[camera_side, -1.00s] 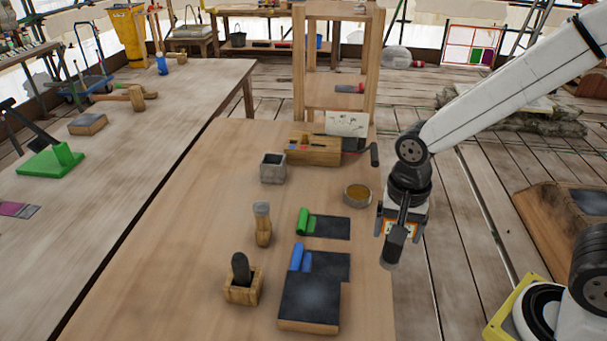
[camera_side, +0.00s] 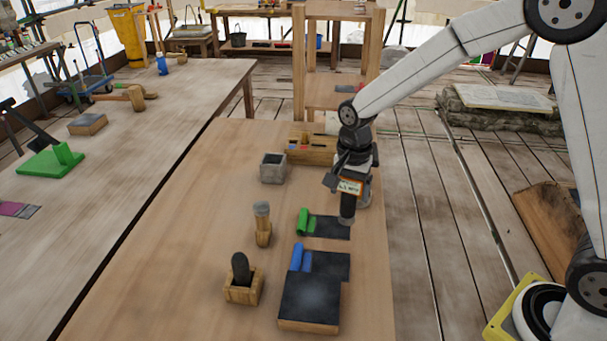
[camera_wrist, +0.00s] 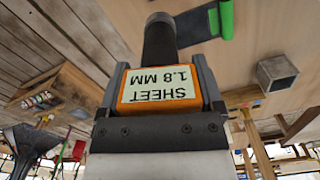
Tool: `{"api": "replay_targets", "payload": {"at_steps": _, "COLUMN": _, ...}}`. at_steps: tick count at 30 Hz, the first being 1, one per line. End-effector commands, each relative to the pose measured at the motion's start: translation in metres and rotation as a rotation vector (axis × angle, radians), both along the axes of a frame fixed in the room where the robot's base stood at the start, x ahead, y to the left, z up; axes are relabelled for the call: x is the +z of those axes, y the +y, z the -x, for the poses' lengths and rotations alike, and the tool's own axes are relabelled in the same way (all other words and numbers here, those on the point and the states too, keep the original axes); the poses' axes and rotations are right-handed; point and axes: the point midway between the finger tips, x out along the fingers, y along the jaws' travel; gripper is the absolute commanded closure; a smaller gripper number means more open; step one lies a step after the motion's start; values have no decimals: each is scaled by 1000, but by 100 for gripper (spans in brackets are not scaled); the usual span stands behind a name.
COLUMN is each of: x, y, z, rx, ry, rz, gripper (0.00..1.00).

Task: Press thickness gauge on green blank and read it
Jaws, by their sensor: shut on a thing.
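My gripper (camera_side: 346,186) is shut on the thickness gauge (camera_side: 347,208), which has an orange body and a dark cylindrical probe pointing down. In the wrist view the gauge's display (camera_wrist: 168,86) appears upside down and reads "SHEET 1.8 MM". The green blank (camera_side: 303,222) is a green rolled piece at the left end of a dark sheet (camera_side: 328,227) on the table. The probe tip is over or at the right end of that dark sheet; I cannot tell whether it touches. The green piece also shows in the wrist view (camera_wrist: 227,16).
A blue roll (camera_side: 297,257) on a dark sheet and a dark-topped block (camera_side: 309,300) lie nearer the front. A brush-like tool (camera_side: 262,224), a wooden holder (camera_side: 243,287), a grey box (camera_side: 273,167) and a wooden rack (camera_side: 305,140) stand around. The table's left-centre is clear.

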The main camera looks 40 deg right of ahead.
Motion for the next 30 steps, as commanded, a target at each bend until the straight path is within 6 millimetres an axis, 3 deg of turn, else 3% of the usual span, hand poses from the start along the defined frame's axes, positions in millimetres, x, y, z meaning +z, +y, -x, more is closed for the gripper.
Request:
{"api": "replay_targets", "payload": {"at_steps": 6, "x": -16, "y": -19, "z": -43, "rx": -54, "ry": 0, "rz": 0, "gripper": 96}}
{"api": "replay_targets", "payload": {"at_steps": 12, "x": -28, "y": -34, "z": -70, "rx": -89, "ry": 0, "rz": 0, "gripper": 96}}
{"api": "replay_targets", "payload": {"at_steps": 18, "x": -34, "y": -41, "z": -82, "rx": -105, "ry": -1, "rz": -1, "gripper": 96}}
{"api": "replay_targets", "payload": {"at_steps": 30, "x": -39, "y": -42, "z": -83, "rx": -107, "ry": 0, "rz": 0, "gripper": 96}}
